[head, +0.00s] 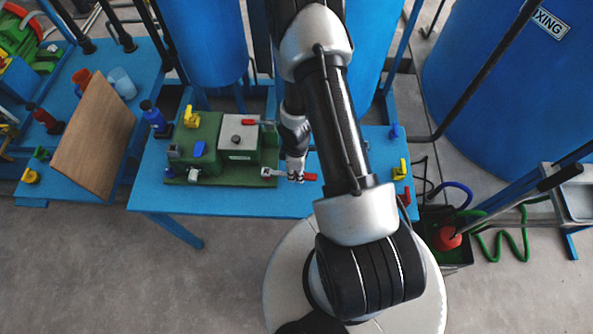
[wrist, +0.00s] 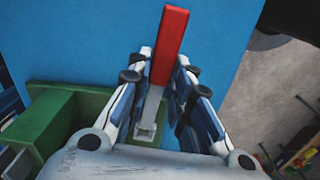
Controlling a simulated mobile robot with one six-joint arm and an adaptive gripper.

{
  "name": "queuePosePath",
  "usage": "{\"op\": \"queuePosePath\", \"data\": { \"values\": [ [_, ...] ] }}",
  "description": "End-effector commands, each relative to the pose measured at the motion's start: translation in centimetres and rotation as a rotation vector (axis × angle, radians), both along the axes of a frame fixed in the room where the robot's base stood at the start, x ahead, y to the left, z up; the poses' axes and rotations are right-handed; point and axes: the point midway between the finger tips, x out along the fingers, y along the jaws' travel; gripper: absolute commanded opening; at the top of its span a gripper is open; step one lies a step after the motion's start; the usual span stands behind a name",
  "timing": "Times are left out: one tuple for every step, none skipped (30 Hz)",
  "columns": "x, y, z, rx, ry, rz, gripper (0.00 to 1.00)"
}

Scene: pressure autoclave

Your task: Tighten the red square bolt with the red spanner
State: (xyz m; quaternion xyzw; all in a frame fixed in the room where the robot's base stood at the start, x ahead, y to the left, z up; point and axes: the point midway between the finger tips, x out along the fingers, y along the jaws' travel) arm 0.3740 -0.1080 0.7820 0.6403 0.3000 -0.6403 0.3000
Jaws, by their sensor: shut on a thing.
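The red spanner's handle (head: 309,177) sticks out to the right of my gripper (head: 295,177) in the head view. In the wrist view my gripper (wrist: 165,62) is shut on the spanner, with the red handle (wrist: 170,40) standing out beyond the fingertips. The spanner's pale metal head (wrist: 147,130) lies at the edge of the green fixture (wrist: 52,122). In the head view the metal head (head: 268,172) is at the right front edge of the fixture (head: 205,135). I cannot make out the red square bolt or tell whether the head is around it.
A blue bottle (head: 154,117) stands to the left. A yellow part (head: 400,169) is at the right end. The table's front strip is clear.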

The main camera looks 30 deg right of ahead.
Motion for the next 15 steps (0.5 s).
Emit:
{"op": "queuePosePath", "data": {
  "values": [
    [0.0,0.0,-0.2,0.000,0.000,0.000,0.00],
    [0.0,0.0,-0.2,0.000,0.000,0.000,0.00],
    [0.0,0.0,-0.4,0.000,0.000,0.000,0.00],
    [0.0,0.0,-0.4,0.000,0.000,0.000,0.00],
    [0.0,0.0,-0.5,0.000,0.000,0.000,0.00],
    [0.0,0.0,-0.6,0.000,0.000,0.000,0.00],
    [0.0,0.0,-0.7,0.000,0.000,0.000,0.00],
    [0.0,0.0,-0.8,0.000,0.000,0.000,0.00],
    [0.0,0.0,-0.9,0.000,0.000,0.000,0.00],
    [0.0,0.0,-1.0,0.000,0.000,0.000,0.00],
    [0.0,0.0,-1.0,0.000,0.000,0.000,0.00],
    [0.0,0.0,-1.1,0.000,0.000,0.000,0.00],
    [0.0,0.0,-1.2,0.000,0.000,0.000,0.00],
    [0.0,0.0,-1.3,0.000,0.000,0.000,0.00],
    [0.0,0.0,-1.4,0.000,0.000,0.000,0.00]
  ]
}}
